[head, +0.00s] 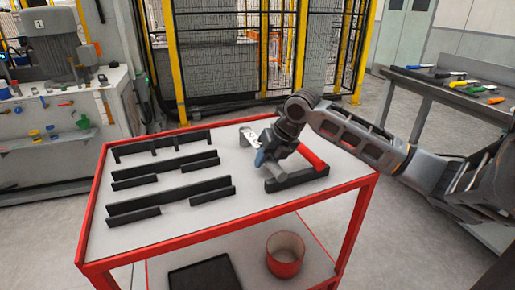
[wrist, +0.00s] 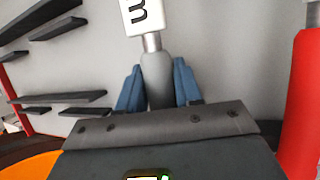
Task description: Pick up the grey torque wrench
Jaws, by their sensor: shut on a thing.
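The grey torque wrench (wrist: 156,75) has a grey round handle, a metal neck and a white tag with a dark mark. My gripper (head: 262,158) is over the right part of the red-framed cart. In the wrist view, its blue fingers (wrist: 158,88) are shut on the grey handle, one on each side. In the head view, the grey handle end (head: 270,174) shows below the fingers and the white tag end lies beyond them. I cannot tell whether the wrench touches the cart top.
A red-handled tool (head: 311,155) lies close on the right, by a black holder (head: 298,180). Several black racks (head: 170,200) stand empty on the cart's left (head: 100,262). A red bin (head: 285,262) is on the lower shelf. A bench with tools (head: 440,88) stands at right.

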